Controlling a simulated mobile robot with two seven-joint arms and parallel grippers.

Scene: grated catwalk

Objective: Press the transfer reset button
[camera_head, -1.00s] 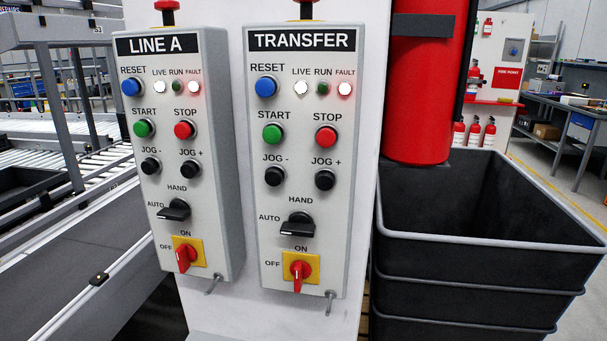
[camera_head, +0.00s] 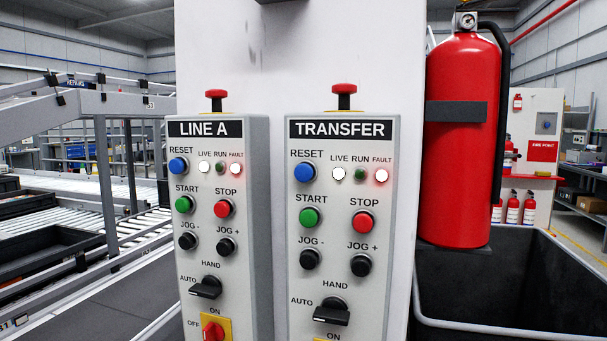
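The TRANSFER control box (camera_head: 343,210) is fixed upright on a white column, right of the LINE A box. Its blue RESET button (camera_head: 304,173) is at the upper left of the panel, under the TRANSFER label. To its right are a lit white LIVE lamp (camera_head: 339,174), a dark green RUN lamp (camera_head: 359,174) and a FAULT lamp (camera_head: 381,175) glowing pinkish red. Below sit a green START button (camera_head: 309,217) and a red STOP button (camera_head: 362,222). Neither of my grippers shows in the view.
The LINE A box (camera_head: 219,215) has its own blue RESET button (camera_head: 179,166). Red mushroom buttons (camera_head: 344,89) top both boxes. A red fire extinguisher (camera_head: 462,140) hangs right of the column above a black bin (camera_head: 480,285). A roller conveyor (camera_head: 110,235) lies at left.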

